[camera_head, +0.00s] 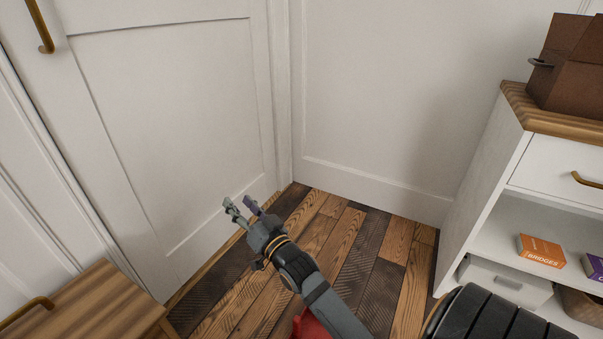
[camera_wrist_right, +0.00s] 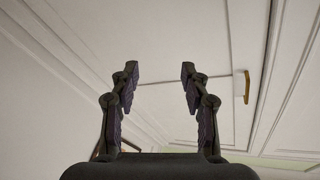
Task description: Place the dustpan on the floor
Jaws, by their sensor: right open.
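My right gripper (camera_head: 240,205) is open and empty, raised in front of the white door at the left. In the right wrist view its two fingers (camera_wrist_right: 160,75) stand apart with nothing between them. The wooden plank floor (camera_head: 395,248) shows below and beyond my right arm. A red thing (camera_head: 309,325) shows at the bottom edge, partly hidden by my right arm; I cannot tell whether it is the dustpan. No other possible dustpan shows. My left gripper is not in view.
A white shelf unit (camera_head: 481,215) stands at the right, with a brown box (camera_head: 570,70) on top and an orange box (camera_head: 541,252) inside. A low wooden-topped cabinet (camera_head: 95,308) is at the lower left. The floor corner between door and wall is clear.

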